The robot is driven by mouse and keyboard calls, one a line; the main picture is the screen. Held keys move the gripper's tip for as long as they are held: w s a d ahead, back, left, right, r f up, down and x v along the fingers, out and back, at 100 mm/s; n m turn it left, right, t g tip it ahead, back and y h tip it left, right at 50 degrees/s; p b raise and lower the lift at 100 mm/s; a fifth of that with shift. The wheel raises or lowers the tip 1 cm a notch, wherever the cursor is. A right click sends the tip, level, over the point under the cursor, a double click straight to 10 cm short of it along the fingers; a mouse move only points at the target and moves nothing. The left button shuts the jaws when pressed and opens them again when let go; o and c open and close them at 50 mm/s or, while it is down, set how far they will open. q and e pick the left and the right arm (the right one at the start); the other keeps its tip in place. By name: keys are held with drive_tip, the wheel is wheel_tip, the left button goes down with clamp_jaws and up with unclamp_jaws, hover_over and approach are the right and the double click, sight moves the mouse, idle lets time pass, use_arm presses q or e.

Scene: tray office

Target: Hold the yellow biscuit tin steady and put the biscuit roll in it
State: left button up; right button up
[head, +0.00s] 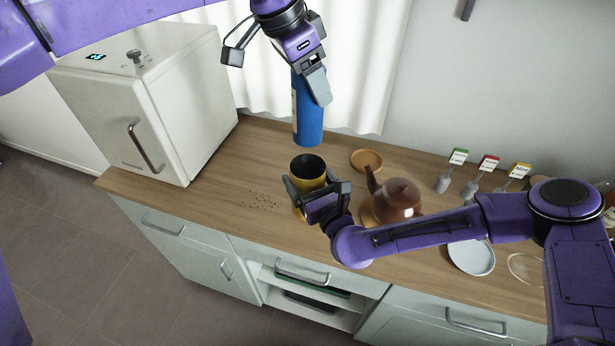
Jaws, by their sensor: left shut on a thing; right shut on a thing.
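The yellow biscuit tin (310,183) stands upright on the wooden counter, with its dark open top facing up. My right gripper (312,194) is shut on the tin, with its fingers around the side; the gripper hides part of the tin's lower front. The biscuit roll (308,120) is a blue cylinder held nearly upright in the air above the tin, apart from it. My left gripper (316,85) is shut on the upper part of the roll.
A brown teapot (396,200) stands just right of the tin, with a small round wooden coaster (367,159) behind it. Crumbs (262,200) lie left of the tin. A white fridge (150,95) stands at the left. Labelled markers (487,165) and a white plate (471,258) are at the right.

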sight(293, 98)
use_arm(q)
drive_tip(key=shift+f, duration=5.25)
drive_tip(key=o, duration=1.3)
drive_tip(key=v, duration=1.2)
drive_tip(key=shift+r, duration=0.1)
